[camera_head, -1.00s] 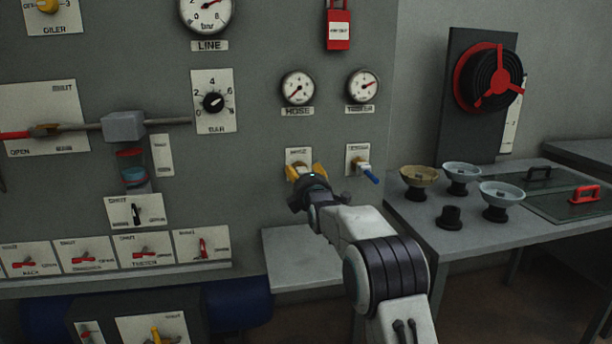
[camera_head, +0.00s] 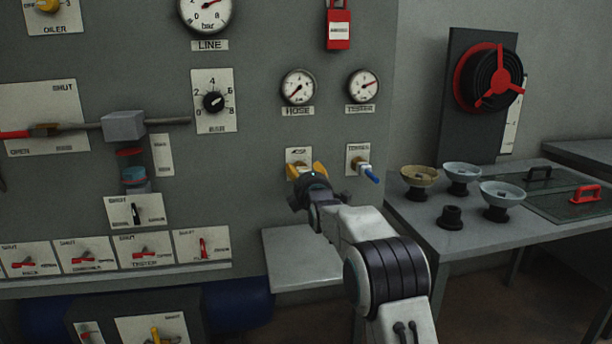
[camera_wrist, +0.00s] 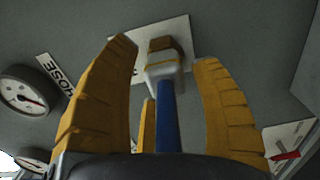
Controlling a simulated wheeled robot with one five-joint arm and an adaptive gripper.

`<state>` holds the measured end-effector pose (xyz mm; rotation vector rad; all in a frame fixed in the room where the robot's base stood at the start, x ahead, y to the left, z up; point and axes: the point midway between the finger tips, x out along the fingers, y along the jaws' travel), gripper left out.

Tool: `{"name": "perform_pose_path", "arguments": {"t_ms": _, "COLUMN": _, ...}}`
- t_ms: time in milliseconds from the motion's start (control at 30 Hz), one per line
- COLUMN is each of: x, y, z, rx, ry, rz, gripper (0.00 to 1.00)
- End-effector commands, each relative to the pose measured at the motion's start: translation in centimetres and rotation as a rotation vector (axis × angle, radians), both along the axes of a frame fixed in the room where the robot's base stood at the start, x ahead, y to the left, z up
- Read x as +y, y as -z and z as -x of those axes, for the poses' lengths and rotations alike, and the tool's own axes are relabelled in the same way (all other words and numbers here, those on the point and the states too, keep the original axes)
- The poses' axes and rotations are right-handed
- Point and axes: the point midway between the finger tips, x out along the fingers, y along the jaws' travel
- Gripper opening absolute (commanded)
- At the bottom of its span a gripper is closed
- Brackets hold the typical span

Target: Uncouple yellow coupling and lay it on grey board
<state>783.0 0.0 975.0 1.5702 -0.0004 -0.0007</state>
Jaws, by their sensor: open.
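In the wrist view, a coupling (camera_wrist: 165,66) with an ochre end and pale metal collar sits at a white plate on the panel. A blue stem (camera_wrist: 168,115) runs from it towards the camera. My gripper (camera_wrist: 165,80) is open, its yellow fingers on either side of the coupling with gaps showing. In the head view my gripper (camera_head: 306,171) is at the left port below the HOSE gauge and hides the coupling there. A similar coupling with a blue end (camera_head: 367,171) is in the right port. A flat grey board (camera_head: 300,262) juts out below the ports.
A side table (camera_head: 420,222) at the right holds several bowls (camera_head: 462,176), a black knob-like piece (camera_head: 452,216) and handled dark plates (camera_head: 583,200). A red tag (camera_head: 339,32) hangs above the gauges. The grey board's visible top is bare.

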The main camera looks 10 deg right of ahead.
Motion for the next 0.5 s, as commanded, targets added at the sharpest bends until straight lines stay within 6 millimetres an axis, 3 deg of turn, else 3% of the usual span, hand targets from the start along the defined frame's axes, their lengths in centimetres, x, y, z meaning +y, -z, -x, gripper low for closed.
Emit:
{"name": "perform_pose_path", "arguments": {"t_ms": 33, "x": -0.11, "y": -0.65, "z": -0.26, "rx": -0.024, "ry": 0.001, "rz": 0.000, "gripper": 0.58}}
{"name": "perform_pose_path", "arguments": {"t_ms": 500, "x": -0.03, "y": -0.38, "z": -0.27, "rx": -0.023, "ry": 0.000, "rz": 0.000, "gripper": 0.58}}
